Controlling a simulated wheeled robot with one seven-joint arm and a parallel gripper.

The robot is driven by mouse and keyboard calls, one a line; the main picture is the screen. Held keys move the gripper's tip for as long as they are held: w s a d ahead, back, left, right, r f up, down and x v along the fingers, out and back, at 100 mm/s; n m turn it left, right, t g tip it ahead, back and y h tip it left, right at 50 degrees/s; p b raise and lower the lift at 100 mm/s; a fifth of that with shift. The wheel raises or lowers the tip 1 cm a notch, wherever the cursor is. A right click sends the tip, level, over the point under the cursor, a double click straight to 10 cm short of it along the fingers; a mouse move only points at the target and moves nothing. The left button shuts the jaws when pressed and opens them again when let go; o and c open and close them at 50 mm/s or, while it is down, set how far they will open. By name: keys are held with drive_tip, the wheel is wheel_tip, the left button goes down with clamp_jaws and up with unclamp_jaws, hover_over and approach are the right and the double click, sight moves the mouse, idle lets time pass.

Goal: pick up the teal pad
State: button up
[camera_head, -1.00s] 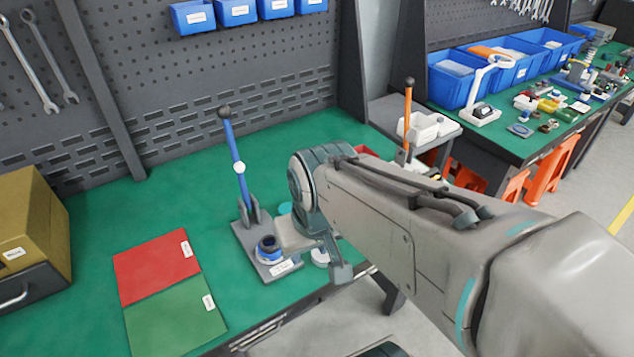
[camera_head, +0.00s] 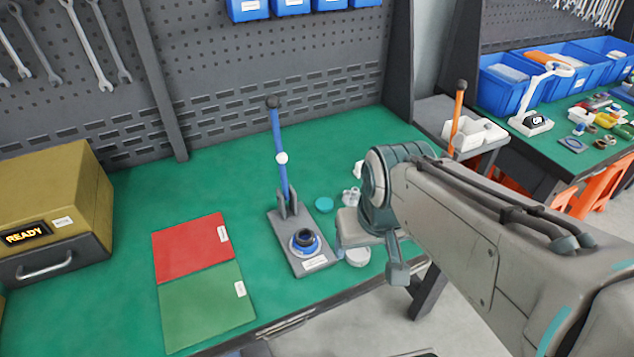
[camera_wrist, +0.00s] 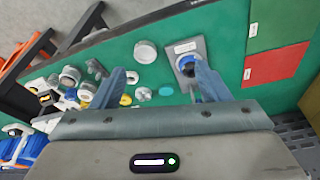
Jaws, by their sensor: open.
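The teal pad (camera_head: 324,205) is a small round disc lying flat on the green bench top, just right of the lever fixture (camera_head: 289,228). In the wrist view the pad (camera_wrist: 166,91) shows between my two fingers, farther off than their tips and apart from them. My gripper (camera_wrist: 160,76) is open and empty above the bench. In the head view my wrist hides the fingertips, and my arm's end is right of the pad.
The fixture has a tall blue lever and a blue ring with a dark centre. A pale round disc (camera_head: 357,257) lies near the bench's front edge. Red (camera_head: 190,248) and green (camera_head: 205,305) mats lie left. Several small parts crowd the pad in the wrist view.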

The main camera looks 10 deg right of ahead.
drive_tip(key=shift+o, duration=0.4)
drive_tip(key=m+g+b, duration=0.3)
drive_tip(key=m+b, duration=0.6)
drive_tip(key=m, duration=1.1)
hover_over(324, 203)
drive_tip(key=f, duration=1.7)
drive_tip(key=shift+s+d, duration=0.3)
drive_tip(key=shift+w+a+f, duration=0.15)
drive_tip(key=shift+f, duration=1.35)
drive_tip(key=shift+w+a+f, duration=0.1)
drive_tip(key=shift+w+f, duration=0.05)
drive_tip(key=shift+f, duration=1.3)
drive_tip(key=c, duration=1)
